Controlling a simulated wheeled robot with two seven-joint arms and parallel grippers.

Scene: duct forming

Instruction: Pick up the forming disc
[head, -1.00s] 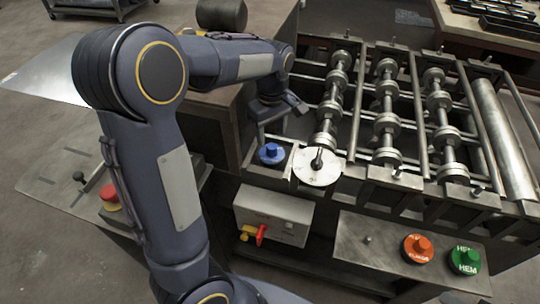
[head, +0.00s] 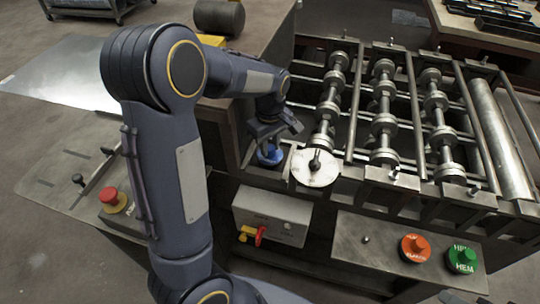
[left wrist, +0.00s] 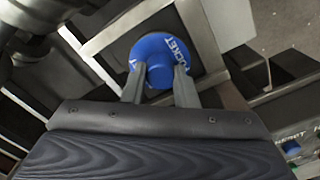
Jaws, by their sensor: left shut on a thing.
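The forming disc is a blue round disc with a raised knob and white lettering that I read only in part. It shows low at the left front of the roller machine in the head view (head: 269,158) and at top centre in the left wrist view (left wrist: 157,53). My left gripper (head: 271,143) is directly above it, its fingers pointing down. In the left wrist view, the two fingers (left wrist: 159,78) sit on either side of the knob, shut on it. The disc looks seated on its square dark plate; whether it is lifted cannot be told. My right gripper is not in view.
A white round dial with a dark knob (head: 315,167) stands just right of the disc. The machine's roller shafts (head: 383,110) stretch behind. Orange (head: 414,247) and green (head: 462,259) discs lie on a front shelf. A red button (head: 112,198) is at left.

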